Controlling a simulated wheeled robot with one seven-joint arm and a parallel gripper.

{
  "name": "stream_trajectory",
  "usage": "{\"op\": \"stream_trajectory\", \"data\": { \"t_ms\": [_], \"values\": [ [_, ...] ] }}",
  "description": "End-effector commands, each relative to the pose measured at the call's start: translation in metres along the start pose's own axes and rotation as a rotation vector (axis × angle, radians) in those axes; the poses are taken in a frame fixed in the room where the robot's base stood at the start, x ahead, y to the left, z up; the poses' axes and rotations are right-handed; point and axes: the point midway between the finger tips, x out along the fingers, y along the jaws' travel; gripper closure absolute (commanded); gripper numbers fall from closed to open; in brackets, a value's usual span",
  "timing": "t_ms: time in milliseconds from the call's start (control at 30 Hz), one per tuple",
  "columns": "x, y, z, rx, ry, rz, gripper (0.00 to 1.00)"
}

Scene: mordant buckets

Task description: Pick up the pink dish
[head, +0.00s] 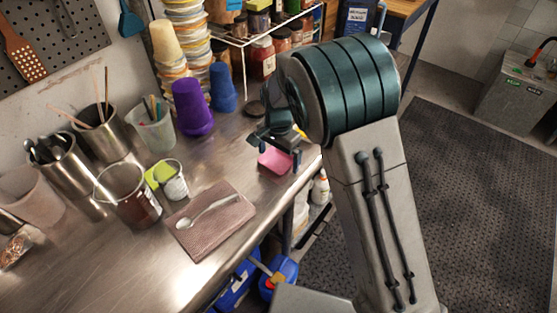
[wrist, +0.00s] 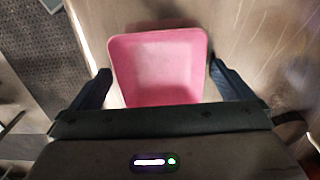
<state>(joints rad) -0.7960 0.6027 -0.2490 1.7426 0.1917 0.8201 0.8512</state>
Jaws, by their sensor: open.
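The pink dish (head: 275,160) is a small square dish on the steel bench (head: 120,262), near its right edge. In the head view my gripper (head: 276,148) is just above it and hides part of it. In the wrist view the pink dish (wrist: 158,65) is empty and seen from above. My gripper (wrist: 158,85) is open there, with one finger to the left and one to the right of the dish. I cannot tell whether either finger touches it.
A purple cup stack (head: 192,107) and a blue cup stack (head: 222,88) stand behind and left of my gripper. A dark round lid (head: 256,109) lies behind it. A spoon (head: 208,212) rests on a folded cloth (head: 211,222) at the front. Several steel and plastic containers fill the left.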

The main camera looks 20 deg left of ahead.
Motion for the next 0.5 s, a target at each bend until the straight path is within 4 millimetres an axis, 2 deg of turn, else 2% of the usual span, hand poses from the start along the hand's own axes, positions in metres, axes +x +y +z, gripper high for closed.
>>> {"op": "stream_trajectory", "data": {
  "t_ms": [500],
  "values": [
    [0.0031,0.0000,-0.0003,0.000,0.000,0.000,0.00]
  ]
}}
